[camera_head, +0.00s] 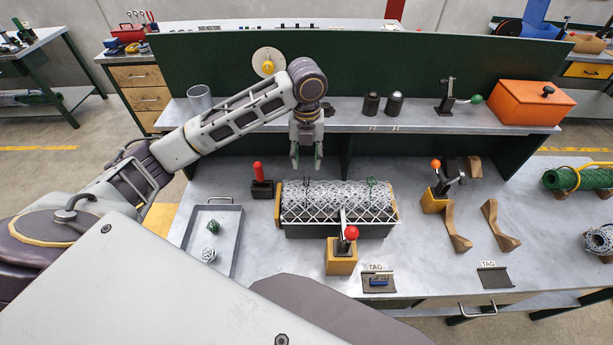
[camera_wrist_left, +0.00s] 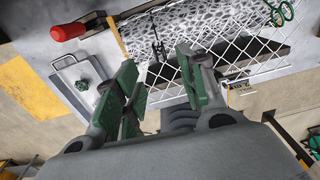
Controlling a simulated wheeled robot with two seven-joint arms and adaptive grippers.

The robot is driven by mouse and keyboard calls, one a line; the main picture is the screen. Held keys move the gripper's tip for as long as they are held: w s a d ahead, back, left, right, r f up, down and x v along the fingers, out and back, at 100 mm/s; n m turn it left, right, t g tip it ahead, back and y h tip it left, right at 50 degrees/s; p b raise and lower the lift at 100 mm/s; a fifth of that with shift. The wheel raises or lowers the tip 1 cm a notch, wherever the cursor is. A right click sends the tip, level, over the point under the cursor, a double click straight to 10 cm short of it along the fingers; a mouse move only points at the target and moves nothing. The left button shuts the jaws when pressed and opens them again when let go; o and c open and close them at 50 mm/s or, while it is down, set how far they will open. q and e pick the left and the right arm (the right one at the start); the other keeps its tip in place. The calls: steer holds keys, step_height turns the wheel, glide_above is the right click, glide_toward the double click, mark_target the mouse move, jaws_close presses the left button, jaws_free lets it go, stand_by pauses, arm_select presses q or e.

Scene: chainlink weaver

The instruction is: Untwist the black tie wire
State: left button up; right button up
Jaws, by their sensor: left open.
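A roll of grey chainlink mesh (camera_head: 338,202) lies in a dark cradle on the bench. A thin dark tie wire (camera_head: 306,182) stands up at the mesh's left part. In the left wrist view this black tie wire (camera_wrist_left: 157,48) shows as a small twisted upright piece against the mesh. A green looped tie (camera_wrist_left: 280,13) is farther right on the mesh, and also shows in the head view (camera_head: 371,183). My left gripper (camera_head: 306,162) is open and empty, pointing down above the mesh's left end, apart from the wire. My right gripper is not in view.
A red-knobbed clamp (camera_head: 341,258) stands in front of the mesh, with its bar reaching over it. A red-handled tool (camera_head: 261,184) stands at left, near a grey tray (camera_head: 222,250). A shelf (camera_head: 355,118) runs behind; an orange-knobbed clamp (camera_head: 436,196) stands right.

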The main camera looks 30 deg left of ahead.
mark_target(306, 183)
arm_select(q)
steer(key=shift+f+p, duration=0.55)
steer(key=shift+f, duration=3.8)
jaws_close()
steer(key=shift+n, duration=0.3)
